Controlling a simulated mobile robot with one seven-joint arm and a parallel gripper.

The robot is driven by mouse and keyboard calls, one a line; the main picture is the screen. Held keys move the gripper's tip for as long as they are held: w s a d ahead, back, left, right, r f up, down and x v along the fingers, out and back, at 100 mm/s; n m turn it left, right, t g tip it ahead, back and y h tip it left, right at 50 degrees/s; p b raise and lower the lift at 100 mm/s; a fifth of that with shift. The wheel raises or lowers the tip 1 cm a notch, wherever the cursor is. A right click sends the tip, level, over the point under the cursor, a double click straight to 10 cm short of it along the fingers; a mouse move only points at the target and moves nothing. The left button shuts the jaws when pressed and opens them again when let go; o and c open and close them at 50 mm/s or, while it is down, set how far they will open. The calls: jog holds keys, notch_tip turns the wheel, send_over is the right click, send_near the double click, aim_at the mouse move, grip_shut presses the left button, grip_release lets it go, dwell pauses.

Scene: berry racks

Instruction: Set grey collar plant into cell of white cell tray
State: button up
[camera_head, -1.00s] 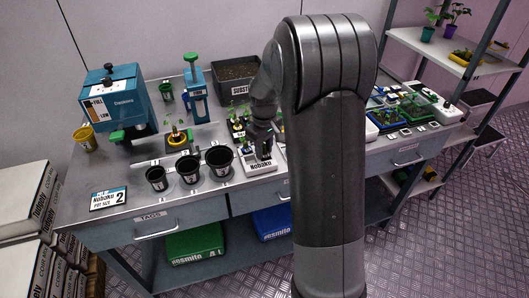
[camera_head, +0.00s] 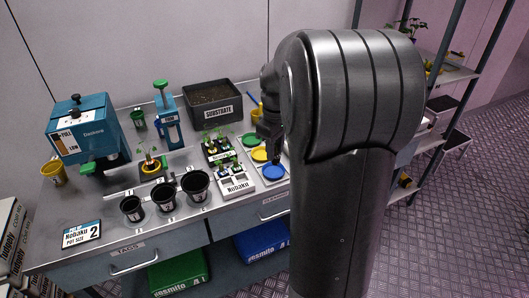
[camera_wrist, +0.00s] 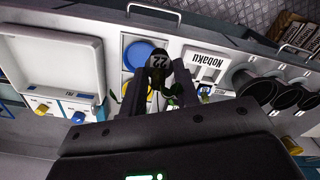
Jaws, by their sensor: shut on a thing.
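The white cell tray (camera_head: 237,188), lettered "Nobaku", lies on the bench right of the black pots; it also shows in the wrist view (camera_wrist: 208,57). Small plants show at its back cells. My gripper (camera_head: 271,153) is right of this tray, above a strip with green, yellow and blue discs. In the wrist view my gripper (camera_wrist: 158,86) is shut on a small plant (camera_wrist: 174,97) with green leaves. A grey piece marked "22" shows between the fingertips. Its collar colour is hard to make out, and my arm hides part of the bench.
Black pots (camera_head: 164,196) stand left of the white tray. A black tray of seedlings (camera_head: 219,151) is behind it. A substrate bin (camera_head: 213,101) stands at the back. The blue disc (camera_head: 273,172) is beside the white tray.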

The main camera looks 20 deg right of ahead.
jog(key=r+n, duration=0.2)
send_over(225, 174)
jog(key=s, duration=0.3)
jog(key=shift+w+a+f, duration=0.1)
jog(key=shift+w+f, duration=0.05)
jog(key=shift+f, duration=3)
jog(key=shift+w+a+f, duration=0.1)
jog(key=shift+f, duration=3)
jog(key=o, duration=1)
jog(key=shift+r, duration=4.5)
